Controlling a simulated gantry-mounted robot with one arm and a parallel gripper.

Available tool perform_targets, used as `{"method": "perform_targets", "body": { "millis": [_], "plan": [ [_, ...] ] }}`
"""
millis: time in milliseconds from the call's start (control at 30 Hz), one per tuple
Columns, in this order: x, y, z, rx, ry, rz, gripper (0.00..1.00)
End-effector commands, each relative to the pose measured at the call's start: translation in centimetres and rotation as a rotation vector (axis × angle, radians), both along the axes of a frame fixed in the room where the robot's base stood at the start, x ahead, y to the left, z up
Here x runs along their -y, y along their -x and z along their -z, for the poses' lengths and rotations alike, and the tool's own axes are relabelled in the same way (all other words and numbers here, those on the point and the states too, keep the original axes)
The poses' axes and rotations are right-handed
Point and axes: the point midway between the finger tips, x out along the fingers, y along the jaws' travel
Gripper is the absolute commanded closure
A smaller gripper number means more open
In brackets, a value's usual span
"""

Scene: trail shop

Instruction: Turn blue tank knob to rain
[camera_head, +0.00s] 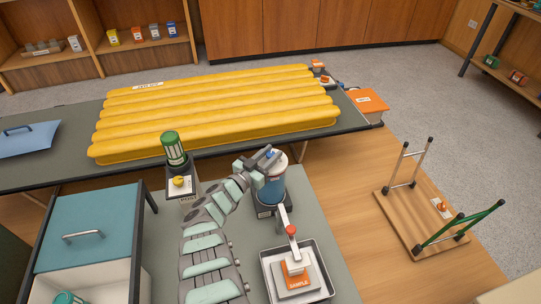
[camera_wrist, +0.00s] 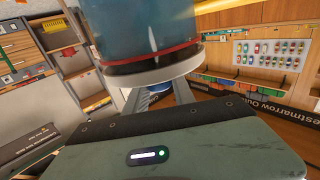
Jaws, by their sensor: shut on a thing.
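The blue tank (camera_head: 271,188) stands upright on the grey-green counter, with a pale lid on top. In the wrist view the tank (camera_wrist: 140,25) fills the upper middle, with a red line near its pale rim. My gripper (camera_head: 266,156) is at the top of the tank, shut on the small blue knob (camera_head: 271,153). In the wrist view my gripper's two fingers (camera_wrist: 152,96) reach to the knob under the rim, and a bit of blue shows between them. Most of the knob and any rain marking are hidden.
A long yellow ribbed pad (camera_head: 215,110) lies on the table behind. A green-topped canister (camera_head: 173,148) stands left of the tank. A metal tray (camera_head: 268,258) with a press and an orange sample block is in front. A teal-lidded box (camera_head: 85,225) is at left.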

Motion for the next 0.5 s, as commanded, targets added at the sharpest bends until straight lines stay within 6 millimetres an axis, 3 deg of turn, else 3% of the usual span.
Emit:
{"method": "perform_targets", "body": {
  "millis": [233,267,500],
  "plan": [
    [0.05,0.04,0.21,-0.004,-0.002,0.0,1.0],
    [0.05,0.04,0.2,-0.004,-0.002,0.0,0.69],
    [0.02,0.01,0.11,-0.002,-0.001,-0.001,0.5]
  ]
}}
